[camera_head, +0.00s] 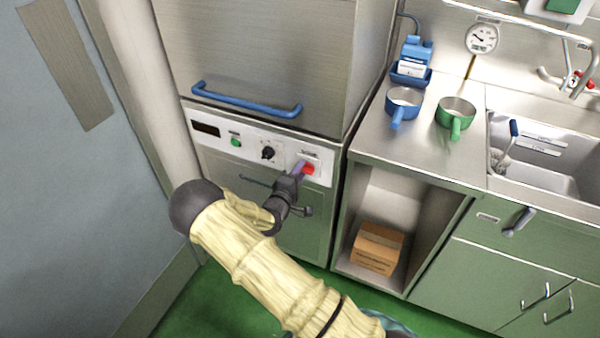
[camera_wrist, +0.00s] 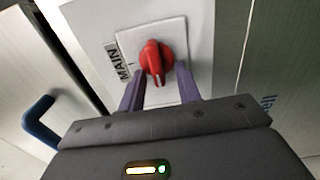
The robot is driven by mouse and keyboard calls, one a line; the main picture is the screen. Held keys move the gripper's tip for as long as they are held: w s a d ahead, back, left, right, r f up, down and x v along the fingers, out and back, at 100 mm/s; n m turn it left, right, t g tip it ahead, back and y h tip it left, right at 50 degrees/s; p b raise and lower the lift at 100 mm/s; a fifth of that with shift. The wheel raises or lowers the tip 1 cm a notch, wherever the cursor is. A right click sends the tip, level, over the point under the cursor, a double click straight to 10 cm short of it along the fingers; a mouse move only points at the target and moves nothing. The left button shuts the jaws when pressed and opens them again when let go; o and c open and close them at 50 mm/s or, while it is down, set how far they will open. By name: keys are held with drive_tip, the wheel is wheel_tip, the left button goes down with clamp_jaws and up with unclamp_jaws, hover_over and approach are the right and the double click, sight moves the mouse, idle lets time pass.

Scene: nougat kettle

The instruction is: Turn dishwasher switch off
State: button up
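The dishwasher (camera_head: 270,60) is a steel hood machine with a white control panel. Its red rotary main switch (camera_head: 309,169) is at the panel's right end. In the wrist view the red switch (camera_wrist: 155,58) sits on a white plate beside a "MAIN" label, its ridge pointing roughly up and down. My gripper (camera_head: 302,167) is at the switch. In the wrist view the two purple fingers of my gripper (camera_wrist: 160,85) are apart, one on each side of the knob's lower part. Whether they touch it I cannot tell.
A blue hood handle (camera_head: 246,101) runs above the panel. A black knob (camera_head: 267,153) and a green button (camera_head: 236,142) are left of the switch. A counter with a blue pan (camera_head: 403,101) and a green pan (camera_head: 456,111) stands at right, over a cardboard box (camera_head: 377,248).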

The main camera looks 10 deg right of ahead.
drive_tip(key=shift+s, duration=0.1)
drive_tip(key=v, duration=1.7)
